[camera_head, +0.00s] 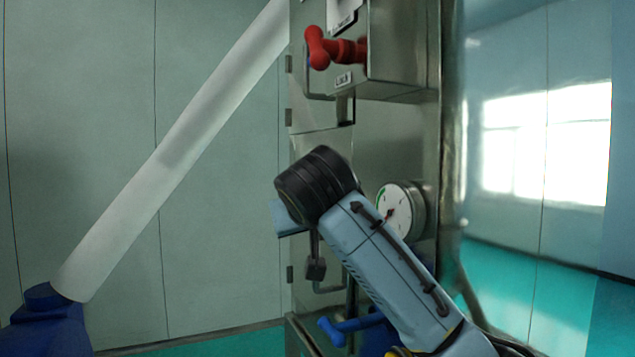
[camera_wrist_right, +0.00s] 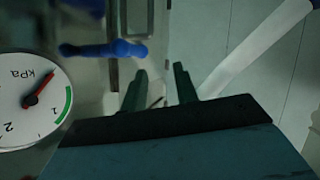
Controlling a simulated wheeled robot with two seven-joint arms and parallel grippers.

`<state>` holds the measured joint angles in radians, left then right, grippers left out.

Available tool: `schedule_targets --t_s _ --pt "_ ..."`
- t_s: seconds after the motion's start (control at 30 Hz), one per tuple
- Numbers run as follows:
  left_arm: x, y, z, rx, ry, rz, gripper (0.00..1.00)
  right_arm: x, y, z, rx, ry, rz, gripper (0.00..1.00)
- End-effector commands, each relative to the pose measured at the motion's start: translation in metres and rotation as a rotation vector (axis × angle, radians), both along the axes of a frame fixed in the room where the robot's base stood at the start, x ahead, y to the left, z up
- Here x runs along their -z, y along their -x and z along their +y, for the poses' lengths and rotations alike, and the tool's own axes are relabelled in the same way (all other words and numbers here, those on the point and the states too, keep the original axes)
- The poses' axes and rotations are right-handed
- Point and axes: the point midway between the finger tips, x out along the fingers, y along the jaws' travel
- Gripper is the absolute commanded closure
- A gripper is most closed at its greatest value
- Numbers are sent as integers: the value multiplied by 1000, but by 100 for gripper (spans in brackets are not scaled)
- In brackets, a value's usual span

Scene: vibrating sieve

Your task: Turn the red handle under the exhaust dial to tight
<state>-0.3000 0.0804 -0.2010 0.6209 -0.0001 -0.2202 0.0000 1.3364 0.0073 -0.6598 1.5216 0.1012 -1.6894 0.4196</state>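A red handle (camera_head: 330,48) sticks out from a steel box at the top of the head view, with small labels above and below it. No dial shows above it within the frame. A round pressure gauge (camera_head: 395,212) sits lower on the panel; it also shows in the right wrist view (camera_wrist_right: 33,103). My right arm reaches up from the lower right, its wrist covering part of the panel below the red handle. My right gripper (camera_wrist_right: 160,78) has its two fingers apart with nothing between them. It is clear of the red handle. My left gripper is out of view.
A blue handle (camera_head: 352,327) sits below the gauge, partly behind my right arm; it also shows in the right wrist view (camera_wrist_right: 103,49). A thick white pipe (camera_head: 175,150) slants across the left to a blue base (camera_head: 45,320). Free room lies before the red handle.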

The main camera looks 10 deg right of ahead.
Motion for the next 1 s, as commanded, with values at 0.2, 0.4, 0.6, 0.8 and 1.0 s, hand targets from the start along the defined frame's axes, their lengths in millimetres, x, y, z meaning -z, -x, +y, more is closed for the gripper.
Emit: schedule_targets --t_s 0.2,0.4,0.6,0.8,1.0 --pt "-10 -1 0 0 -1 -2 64 -163 74 14 81 43 -228 70" --pt "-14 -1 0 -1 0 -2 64 -243 138 18 154 56 -369 70" --pt "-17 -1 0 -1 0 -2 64 -270 164 19 185 57 -423 70" --pt "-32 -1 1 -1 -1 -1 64 -274 158 17 188 57 -424 70" --pt "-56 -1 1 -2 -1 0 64 -275 145 14 187 57 -423 70"
